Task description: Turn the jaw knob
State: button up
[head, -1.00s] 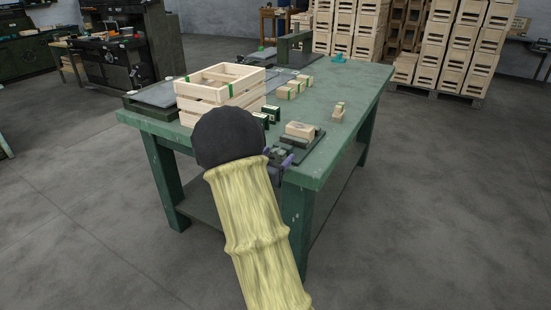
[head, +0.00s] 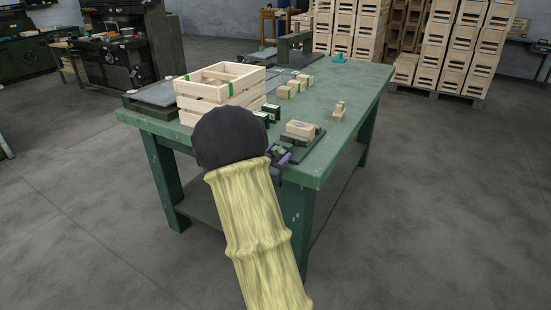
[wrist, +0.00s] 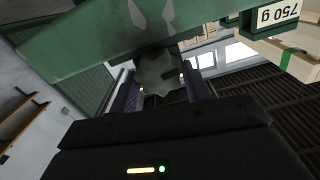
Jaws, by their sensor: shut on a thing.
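The jaw knob (wrist: 158,70) is a grey-green lobed knob in the middle of the wrist view, under the green table edge. My gripper (wrist: 162,88) is shut on it, one finger on each side. In the head view my gripper (head: 281,157) shows as small purple and dark parts at the table's near corner, partly behind my arm. The knob cannot be made out there. The dark fixture (head: 314,143) lies on the table beside my gripper, with a pale wooden block (head: 300,128) on it.
A slatted wooden crate (head: 215,105) stands on the green table (head: 345,120), left of the fixture. Small wooden blocks (head: 287,92) and a small wooden piece (head: 339,109) lie farther back. A weight marked 750 g (wrist: 278,17) shows upper right in the wrist view. Floor around the table is clear.

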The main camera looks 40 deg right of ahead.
jog(key=m+b, duration=0.3)
jog(key=shift+s+f+m, duration=0.1)
jog(key=shift+f+m, duration=0.15)
jog(key=shift+m, duration=0.15)
jog(key=shift+r+m+b, duration=0.1)
jog(key=shift+m+b, duration=1.2)
jog(key=shift+b, duration=0.05)
jog(key=o, duration=1)
jog(key=shift+c, duration=0.2)
jog(key=shift+r, duration=0.1)
